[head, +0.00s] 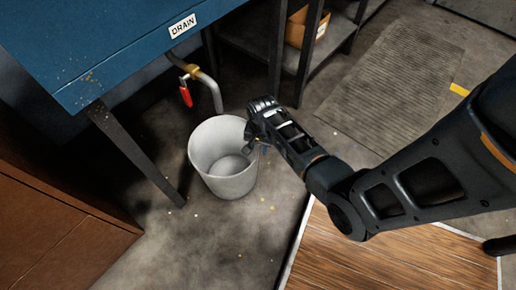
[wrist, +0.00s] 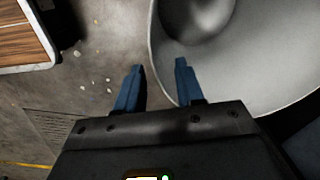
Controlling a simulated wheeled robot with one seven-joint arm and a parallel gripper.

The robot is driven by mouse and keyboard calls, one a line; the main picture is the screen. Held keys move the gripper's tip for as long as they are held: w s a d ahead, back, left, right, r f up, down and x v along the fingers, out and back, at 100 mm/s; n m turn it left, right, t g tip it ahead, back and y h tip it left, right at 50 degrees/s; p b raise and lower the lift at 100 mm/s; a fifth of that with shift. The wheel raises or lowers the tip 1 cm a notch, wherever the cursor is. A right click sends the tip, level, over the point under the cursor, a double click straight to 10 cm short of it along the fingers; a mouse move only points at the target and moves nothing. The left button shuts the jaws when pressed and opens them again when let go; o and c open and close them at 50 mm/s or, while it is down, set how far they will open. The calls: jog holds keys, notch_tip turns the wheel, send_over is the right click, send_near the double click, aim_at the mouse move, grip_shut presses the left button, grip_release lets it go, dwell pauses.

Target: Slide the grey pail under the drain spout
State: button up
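The grey pail (head: 230,185) stands upright and looks empty on the floor below the blue machine. The drain spout (head: 211,88), a bent metal pipe with a red valve handle (head: 186,95), comes down from under the DRAIN label. Its tip shows just behind the pail's far rim; I cannot tell whether it is over the opening. My gripper (head: 254,141) is at the pail's right rim. In the wrist view, my gripper (wrist: 158,80) is open, one finger over the pail (wrist: 250,75) and the other outside, with the rim between them; contact is unclear.
A dark machine leg (head: 140,155) stands left of the pail. A shelf (head: 260,40) holding a cardboard box (head: 306,28) is behind. A brown cabinet (head: 55,220) is at left, a wooden platform (head: 385,255) at front right. A ribbed mat (head: 390,85) lies at right.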

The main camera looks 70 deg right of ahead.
notch_tip(320, 180, up, 3)
jog(key=shift+s+r+p, duration=0.1)
jog(key=shift+r+p, duration=0.05)
jog(key=shift+p, duration=0.25)
dwell(0.3)
